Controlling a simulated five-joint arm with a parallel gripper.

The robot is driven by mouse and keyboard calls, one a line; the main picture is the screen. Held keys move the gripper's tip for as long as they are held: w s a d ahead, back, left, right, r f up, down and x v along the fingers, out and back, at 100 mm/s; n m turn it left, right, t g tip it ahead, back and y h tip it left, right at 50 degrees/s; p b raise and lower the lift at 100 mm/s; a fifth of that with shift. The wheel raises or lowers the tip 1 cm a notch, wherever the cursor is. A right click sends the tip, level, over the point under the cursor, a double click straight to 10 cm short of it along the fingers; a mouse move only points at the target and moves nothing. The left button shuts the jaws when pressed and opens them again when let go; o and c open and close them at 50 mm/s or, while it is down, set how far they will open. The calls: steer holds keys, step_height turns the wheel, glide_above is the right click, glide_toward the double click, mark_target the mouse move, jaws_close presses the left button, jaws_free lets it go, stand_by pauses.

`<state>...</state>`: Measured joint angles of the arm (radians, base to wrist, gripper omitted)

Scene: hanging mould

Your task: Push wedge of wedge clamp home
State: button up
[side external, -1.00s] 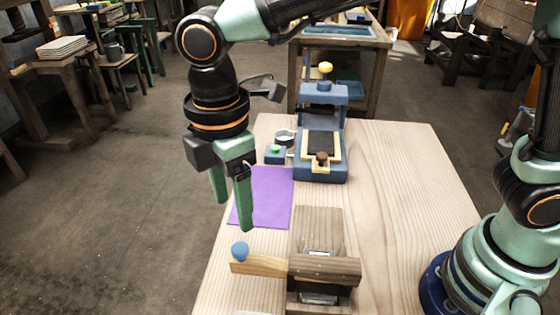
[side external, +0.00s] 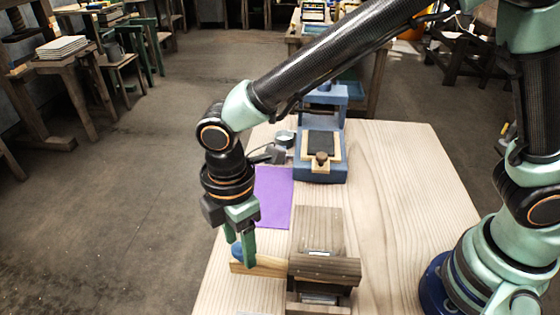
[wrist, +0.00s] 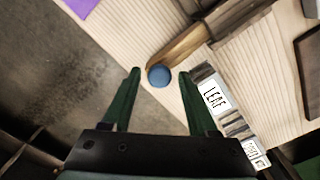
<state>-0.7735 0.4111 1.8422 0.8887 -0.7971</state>
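The wedge (side external: 270,266) is a pale wooden bar with a blue ball knob (wrist: 159,75) on its outer end. It sticks out to the left from the dark wooden wedge clamp (side external: 325,270) in the side view. The wedge also shows in the wrist view (wrist: 185,45), running up and right from the knob. My gripper (wrist: 160,72) is open and points down at the wedge's outer end. The knob lies between its two fingertips in the wrist view, with gaps on both sides. In the side view the fingers partly hide the knob; I cannot tell whether they touch it.
A blue press-like fixture (side external: 321,150) stands at the back of the wooden table (side external: 400,190). A purple sheet (side external: 273,195) lies behind the wedge. White labelled pieces (wrist: 212,95) show beside the clamp in the wrist view.

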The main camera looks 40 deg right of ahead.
jaws_close()
steer(key=shift+r, duration=0.1)
stand_by(1.1)
